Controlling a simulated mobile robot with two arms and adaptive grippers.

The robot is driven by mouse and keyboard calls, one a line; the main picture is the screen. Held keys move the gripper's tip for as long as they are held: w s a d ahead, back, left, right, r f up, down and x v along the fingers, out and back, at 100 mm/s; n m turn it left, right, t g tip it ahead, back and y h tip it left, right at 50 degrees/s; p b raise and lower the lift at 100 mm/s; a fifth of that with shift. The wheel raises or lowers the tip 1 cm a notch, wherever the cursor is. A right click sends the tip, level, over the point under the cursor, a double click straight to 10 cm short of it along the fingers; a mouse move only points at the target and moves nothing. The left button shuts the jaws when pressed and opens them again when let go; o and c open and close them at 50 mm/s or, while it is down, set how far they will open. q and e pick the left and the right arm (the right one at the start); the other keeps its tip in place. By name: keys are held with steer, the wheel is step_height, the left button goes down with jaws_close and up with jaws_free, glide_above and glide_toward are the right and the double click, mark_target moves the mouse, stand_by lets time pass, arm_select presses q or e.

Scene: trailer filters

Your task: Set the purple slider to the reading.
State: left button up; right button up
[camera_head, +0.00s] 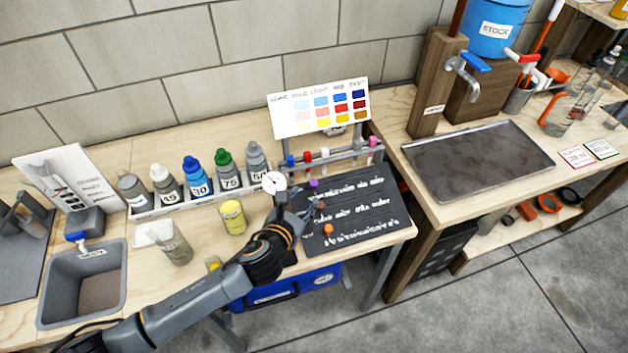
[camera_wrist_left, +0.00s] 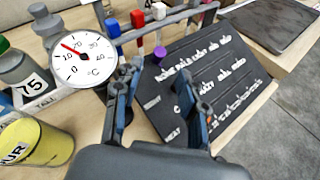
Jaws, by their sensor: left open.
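The purple slider knob (camera_head: 314,183) sits near the upper left of a black board (camera_head: 370,200) with white writing. In the left wrist view the purple knob (camera_wrist_left: 160,53) shows just beyond and between my fingertips. My left gripper (camera_head: 303,207) is open, over the board's left edge; its two fingers (camera_wrist_left: 160,82) are apart with nothing between them. I cannot tell whether a finger touches the knob. A round white dial (camera_head: 274,182) marked °C stands left of the gripper. In the wrist view the dial's (camera_wrist_left: 84,62) red needle points up and left. My right gripper is out of view.
An orange knob (camera_head: 328,230) is low on the board. A rack with coloured tubes (camera_head: 325,154) stands behind it, below a colour chart (camera_head: 318,105). A yellow cup (camera_head: 232,217) and a row of numbered bottles (camera_head: 195,177) are left of the dial.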

mark_target(314, 183)
arm_select(q)
steer(key=x, duration=0.4)
steer(key=shift+w+d, duration=0.15)
steer(key=x, duration=0.4)
steer(key=shift+w+f, duration=0.1)
steer(key=shift+w, duration=0.05)
steer(key=shift+w+d+f, duration=0.1)
steer(key=shift+w+f, duration=0.05)
steer(key=shift+w, duration=0.1)
steer(key=shift+c, duration=0.6)
jaws_close()
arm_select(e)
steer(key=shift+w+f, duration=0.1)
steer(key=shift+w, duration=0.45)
